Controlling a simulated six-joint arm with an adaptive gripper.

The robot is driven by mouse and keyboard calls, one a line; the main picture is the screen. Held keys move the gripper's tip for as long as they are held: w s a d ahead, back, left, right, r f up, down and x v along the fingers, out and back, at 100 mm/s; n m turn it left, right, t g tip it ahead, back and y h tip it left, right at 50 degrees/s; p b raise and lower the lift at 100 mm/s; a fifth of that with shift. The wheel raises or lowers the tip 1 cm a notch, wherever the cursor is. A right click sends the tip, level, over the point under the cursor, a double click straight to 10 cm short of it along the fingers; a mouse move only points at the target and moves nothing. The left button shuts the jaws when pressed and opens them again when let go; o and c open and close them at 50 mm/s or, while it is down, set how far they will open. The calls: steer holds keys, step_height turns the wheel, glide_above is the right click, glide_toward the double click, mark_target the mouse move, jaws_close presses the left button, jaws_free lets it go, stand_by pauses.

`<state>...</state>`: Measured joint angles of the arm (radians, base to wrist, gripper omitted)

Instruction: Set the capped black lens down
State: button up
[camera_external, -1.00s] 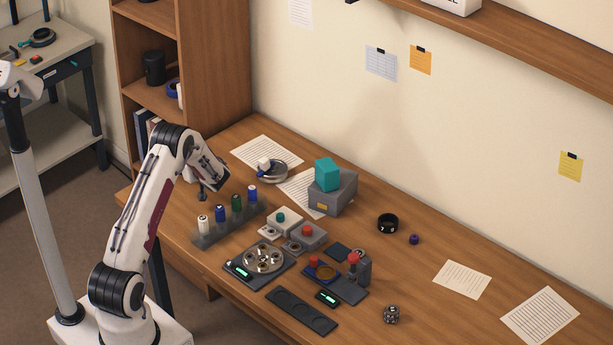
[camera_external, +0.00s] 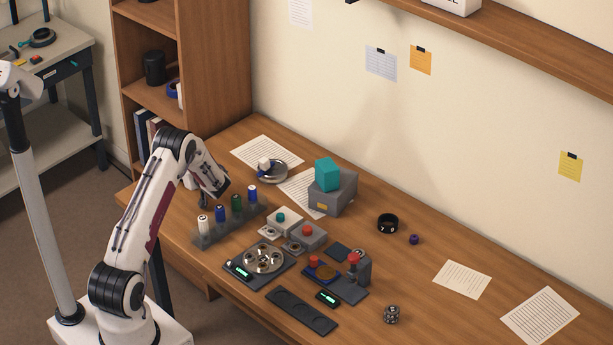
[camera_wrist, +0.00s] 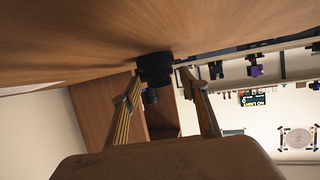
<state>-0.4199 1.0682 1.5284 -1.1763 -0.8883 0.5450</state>
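The black lens (camera_wrist: 155,66) is between the two fingers of my gripper (camera_wrist: 158,76) in the wrist view, close against the wooden tabletop. One finger meets its left side; the other is at its right edge. A smaller dark part of it sticks out toward my palm. Whether it touches the wood, I cannot tell. In the external view my gripper (camera_external: 213,190) is low over the left end of the desk, behind the row of bottles, and the lens cannot be made out there.
A rack of several capped bottles (camera_external: 220,213) stands just in front of my gripper. A round dish (camera_external: 273,173) and papers (camera_external: 266,150) lie behind to the right. A grey box with a teal block (camera_external: 327,174), button boxes and trays fill the middle.

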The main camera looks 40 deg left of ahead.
steer(key=shift+r, duration=0.2)
steer(key=shift+d+r, duration=0.1)
steer(key=shift+d, duration=0.2)
steer(key=shift+v, duration=3.4)
steer(key=shift+s, duration=0.1)
